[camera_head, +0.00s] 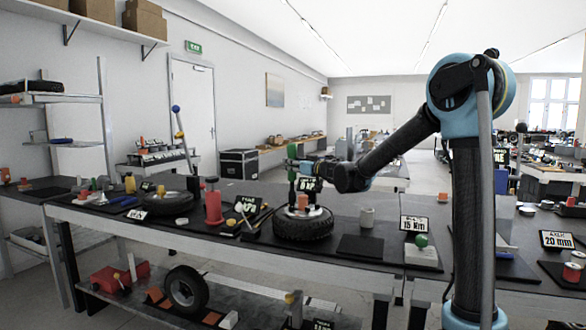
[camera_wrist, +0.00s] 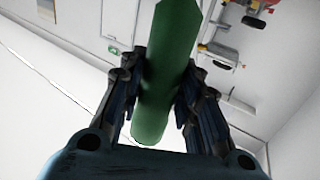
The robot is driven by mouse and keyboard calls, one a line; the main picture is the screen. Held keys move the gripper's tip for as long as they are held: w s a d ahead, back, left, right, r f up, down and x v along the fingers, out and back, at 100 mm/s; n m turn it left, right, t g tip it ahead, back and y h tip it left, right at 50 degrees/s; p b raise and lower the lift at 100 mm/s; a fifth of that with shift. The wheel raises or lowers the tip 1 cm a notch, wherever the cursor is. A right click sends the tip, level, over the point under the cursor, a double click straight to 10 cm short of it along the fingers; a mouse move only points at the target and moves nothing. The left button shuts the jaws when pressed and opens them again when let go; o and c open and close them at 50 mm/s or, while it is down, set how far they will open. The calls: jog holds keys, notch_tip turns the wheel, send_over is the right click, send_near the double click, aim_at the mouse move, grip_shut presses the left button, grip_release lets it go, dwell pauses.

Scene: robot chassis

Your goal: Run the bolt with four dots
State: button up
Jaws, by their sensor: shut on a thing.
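A wheel with a dark tyre (camera_head: 303,226) lies flat on the long dark bench, with an orange piece (camera_head: 303,202) standing at its centre. My gripper (camera_head: 296,168) is above this wheel, its fingers pointing left. It is shut on a green cylindrical tool (camera_wrist: 168,75), held between both fingers in the wrist view. In the head view the tool (camera_head: 292,151) is upright, its lower part dark and partly hidden by the fingers and a sign. I cannot tell whether it touches anything below. No bolt with four dots can be made out; the dots are too small to see.
A grey cup (camera_head: 367,217), a black mat (camera_head: 361,246) and a "15 Nm" sign (camera_head: 415,224) are right of the wheel. A lower shelf (camera_head: 240,312) holds another tyre (camera_head: 187,288).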

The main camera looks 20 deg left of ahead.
aim_at(295, 151)
jog(key=shift+r, duration=2.7)
